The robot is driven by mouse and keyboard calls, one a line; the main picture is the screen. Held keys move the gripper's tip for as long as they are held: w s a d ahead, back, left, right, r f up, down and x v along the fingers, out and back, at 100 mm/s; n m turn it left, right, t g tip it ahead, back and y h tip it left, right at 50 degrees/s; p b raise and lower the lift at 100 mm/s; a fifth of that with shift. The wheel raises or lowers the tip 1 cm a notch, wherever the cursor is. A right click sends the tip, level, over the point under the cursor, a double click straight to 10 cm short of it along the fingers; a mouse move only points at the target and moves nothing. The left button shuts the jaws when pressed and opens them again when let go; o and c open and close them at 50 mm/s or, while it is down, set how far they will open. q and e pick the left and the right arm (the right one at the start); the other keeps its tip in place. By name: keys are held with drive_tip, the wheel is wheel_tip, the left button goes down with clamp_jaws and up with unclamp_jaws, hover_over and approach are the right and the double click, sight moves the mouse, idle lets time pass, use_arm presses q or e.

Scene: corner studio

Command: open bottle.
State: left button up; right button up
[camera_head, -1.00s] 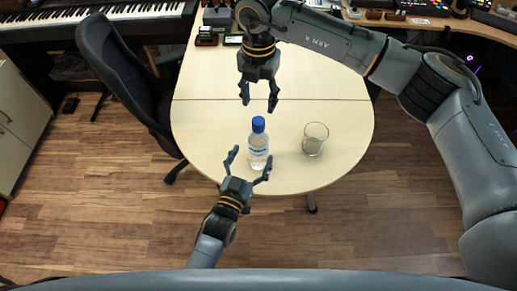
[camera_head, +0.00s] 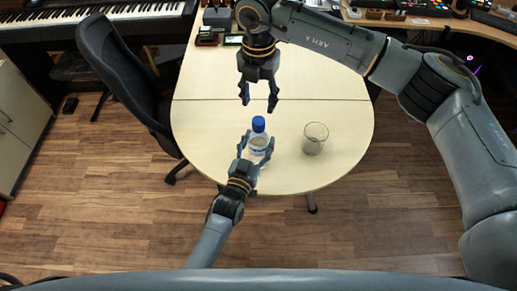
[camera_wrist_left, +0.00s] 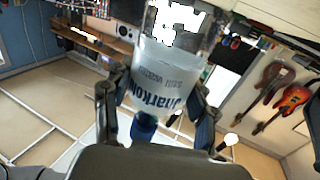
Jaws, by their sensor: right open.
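A clear bottle (camera_head: 258,144) with a blue cap (camera_head: 258,124) and a lettered label stands upright near the front edge of the round table. My left gripper (camera_head: 257,144) is around its body from the front, one finger on each side. In the left wrist view the bottle (camera_wrist_left: 165,80) fills the space between the fingers, which appear to touch its label. The fingers and hand hide the lower part of the bottle in the head view. My right gripper (camera_head: 259,98) is open and empty, pointing down over the table behind the bottle.
An empty clear glass (camera_head: 315,138) stands on the pale wooden table (camera_head: 215,120) to the right of the bottle. A dark office chair (camera_head: 125,85) is at the table's left edge. The table is clear left of the bottle.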

sight(259, 120)
use_arm(q)
clamp_jaws()
use_arm(e)
drive_tip(key=m, duration=0.6)
drive_tip(key=shift+m, duration=0.4)
drive_tip(key=m, duration=0.6)
drive_tip(key=shift+m, duration=0.3)
drive_tip(key=shift+f, duration=4)
clamp_jaws()
